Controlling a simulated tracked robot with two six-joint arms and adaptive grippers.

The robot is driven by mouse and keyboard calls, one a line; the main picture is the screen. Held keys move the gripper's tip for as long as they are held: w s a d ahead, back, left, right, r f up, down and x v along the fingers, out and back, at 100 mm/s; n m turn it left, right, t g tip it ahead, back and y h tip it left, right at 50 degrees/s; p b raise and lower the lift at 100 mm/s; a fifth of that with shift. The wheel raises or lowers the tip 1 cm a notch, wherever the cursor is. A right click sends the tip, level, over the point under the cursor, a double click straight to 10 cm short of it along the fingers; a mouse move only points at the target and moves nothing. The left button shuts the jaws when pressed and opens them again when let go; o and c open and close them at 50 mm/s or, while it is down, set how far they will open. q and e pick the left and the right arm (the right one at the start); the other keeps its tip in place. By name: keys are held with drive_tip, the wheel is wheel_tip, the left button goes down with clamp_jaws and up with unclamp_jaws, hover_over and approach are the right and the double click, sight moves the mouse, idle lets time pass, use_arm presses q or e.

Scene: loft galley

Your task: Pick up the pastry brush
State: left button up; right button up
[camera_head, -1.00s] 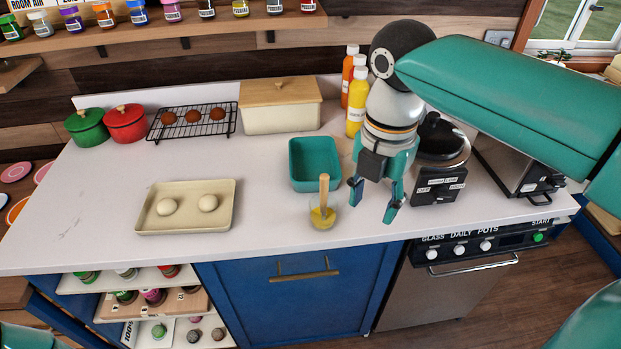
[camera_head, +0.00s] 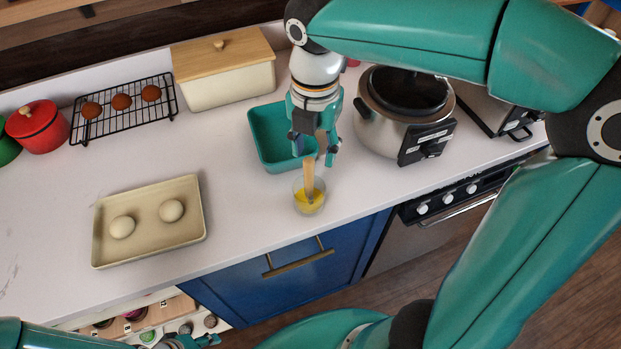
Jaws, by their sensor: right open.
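The pastry brush (camera_head: 309,178) has a light wooden handle and stands nearly upright in a small glass bowl (camera_head: 320,204) of yellow liquid near the counter's front edge. My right gripper (camera_head: 315,150) points down at the top of the handle. Its fingers are open, one on each side of the handle's upper end in the picture; whether they touch it I cannot tell. The brush's lower end is in the bowl. My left gripper (camera_head: 190,341) shows only partly at the bottom edge, low and away from the brush, and its jaws are unclear.
A teal tub (camera_head: 264,142) stands just behind the brush, and a pot-like cooker (camera_head: 375,137) to its right. A cream tray (camera_head: 150,242) with two pale dough balls lies to the left. The counter between tray and bowl is clear.

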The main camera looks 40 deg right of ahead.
sight(313, 162)
wheel_tip(313, 162, down, 5)
drive_tip(key=shift+w+r, duration=0.1)
drive_tip(key=shift+r, duration=0.1)
drive_tip(key=shift+w+a+f+p, duration=0.15)
drive_tip(key=shift+f+p, duration=0.1)
drive_tip(key=shift+f, duration=1.1)
drive_tip(key=shift+w+a+f+p, duration=0.1)
drive_tip(key=shift+f+p, duration=0.1)
drive_tip(key=shift+f, duration=1.1)
drive_tip(key=shift+c, duration=0.2)
clamp_jaws()
